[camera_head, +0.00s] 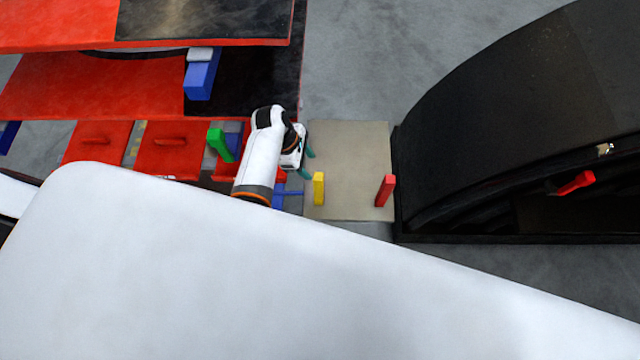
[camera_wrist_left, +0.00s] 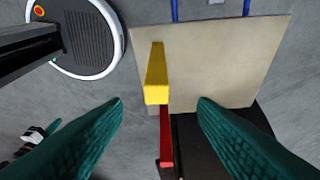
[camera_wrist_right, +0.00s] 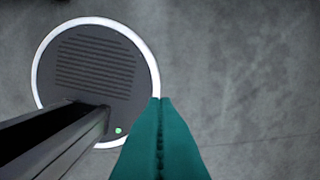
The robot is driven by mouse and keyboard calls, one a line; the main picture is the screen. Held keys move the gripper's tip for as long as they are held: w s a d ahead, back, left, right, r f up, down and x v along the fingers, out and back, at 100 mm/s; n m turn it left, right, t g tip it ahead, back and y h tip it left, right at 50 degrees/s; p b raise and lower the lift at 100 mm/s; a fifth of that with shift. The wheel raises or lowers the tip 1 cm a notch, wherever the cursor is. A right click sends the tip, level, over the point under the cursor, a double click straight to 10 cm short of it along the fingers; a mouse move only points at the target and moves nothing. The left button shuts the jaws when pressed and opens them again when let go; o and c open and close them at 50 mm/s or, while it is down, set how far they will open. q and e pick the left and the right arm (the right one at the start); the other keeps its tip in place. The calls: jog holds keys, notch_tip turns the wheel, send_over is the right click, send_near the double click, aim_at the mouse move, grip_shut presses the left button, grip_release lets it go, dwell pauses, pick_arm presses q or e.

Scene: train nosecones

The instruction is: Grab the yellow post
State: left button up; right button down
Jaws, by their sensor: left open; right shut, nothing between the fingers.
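The yellow post (camera_head: 319,188) stands upright on a beige board near the board's lower left side in the head view. In the left wrist view the yellow post (camera_wrist_left: 156,80) shows between and ahead of the fingertips, with nothing touching it. My left gripper (camera_head: 308,163) is open and empty, with teal fingers, a little above and left of the post in the head view. It also shows in the left wrist view (camera_wrist_left: 160,108). My right gripper (camera_wrist_right: 160,105) is shut and empty in the right wrist view, over bare floor. It does not show in the head view.
A red post (camera_head: 385,190) stands on the beige board (camera_head: 350,140) right of the yellow one. A large black curved nosecone (camera_head: 510,110) stands at the right. Red panels (camera_head: 90,85), a green post (camera_head: 219,145) and a blue block (camera_head: 200,78) are at the left.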

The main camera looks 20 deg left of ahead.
aim_at(316, 175)
pick_arm(q)
jog(key=x, duration=0.3)
jog(key=shift+f, duration=0.3)
jog(key=shift+b+x, duration=0.95)
jog(key=shift+x, duration=0.3)
jog(key=shift+f, duration=0.2)
jog(key=shift+d+f+b, duration=0.15)
jog(key=shift+b, duration=0.15)
jog(key=shift+f+b, duration=0.35)
jog(key=shift+b, duration=0.05)
jog(key=b+x, duration=0.3)
jog(key=b, duration=0.1)
jog(key=shift+s+f+b, duration=0.15)
jog(key=shift+f+b, duration=0.15)
jog(key=shift+f, duration=0.1)
jog(key=shift+d+f+b, duration=0.2)
jog(key=shift+f+b, duration=0.05)
jog(key=shift+b, duration=0.1)
jog(key=shift+r, duration=0.1)
pick_arm(e)
notch_tip(316, 175, down, 8)
jog(key=shift+a, duration=0.2)
